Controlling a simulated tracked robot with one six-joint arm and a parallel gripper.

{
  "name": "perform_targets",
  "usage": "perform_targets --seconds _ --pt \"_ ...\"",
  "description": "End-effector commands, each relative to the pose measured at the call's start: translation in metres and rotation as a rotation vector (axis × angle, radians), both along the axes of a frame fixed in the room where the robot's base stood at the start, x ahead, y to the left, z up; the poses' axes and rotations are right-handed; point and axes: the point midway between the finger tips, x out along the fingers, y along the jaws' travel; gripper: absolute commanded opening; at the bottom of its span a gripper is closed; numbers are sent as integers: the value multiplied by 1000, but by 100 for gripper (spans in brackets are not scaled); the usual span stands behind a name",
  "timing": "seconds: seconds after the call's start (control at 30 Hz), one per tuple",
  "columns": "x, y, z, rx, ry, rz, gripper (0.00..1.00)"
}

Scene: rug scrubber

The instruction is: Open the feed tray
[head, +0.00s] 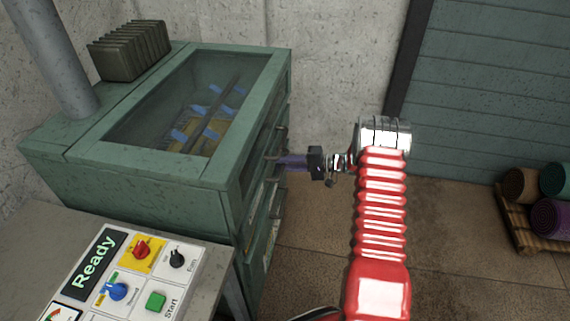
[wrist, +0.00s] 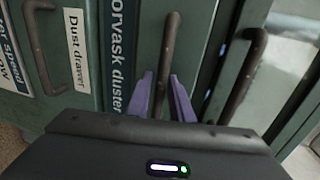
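The green rug duster machine (head: 140,188) stands at left in the head view, with handles on its front. My gripper (head: 282,161) reaches that front from the right. In the wrist view my gripper (wrist: 161,82) has two purple fingers apart, one on each side of a dark bar handle (wrist: 170,40). Gaps show between fingers and bar; I cannot tell whether either touches it. A label reading "Dust drawer" (wrist: 77,48) is to the left, beside another handle (wrist: 42,50). A third handle (wrist: 243,75) is at right. No feed tray label is readable.
A control panel (head: 130,270) reading "Ready" is at lower left. A glass-topped lid (head: 150,105) covers the machine, with a ribbed block (head: 130,50) behind it. Rolled rugs (head: 550,215) lie on a pallet (head: 518,228) at right. The floor between is clear.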

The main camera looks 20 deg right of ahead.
Motion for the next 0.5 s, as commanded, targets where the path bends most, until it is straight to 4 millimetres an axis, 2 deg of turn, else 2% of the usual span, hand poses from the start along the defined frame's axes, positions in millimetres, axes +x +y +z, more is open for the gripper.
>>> perform_targets --seconds 0.03,0.27,0.5 --pt "0 0 0 0 0 0 17" --pt "0 0 0 -1 1 0 1" --pt "0 0 -1 -1 2 -1 0"
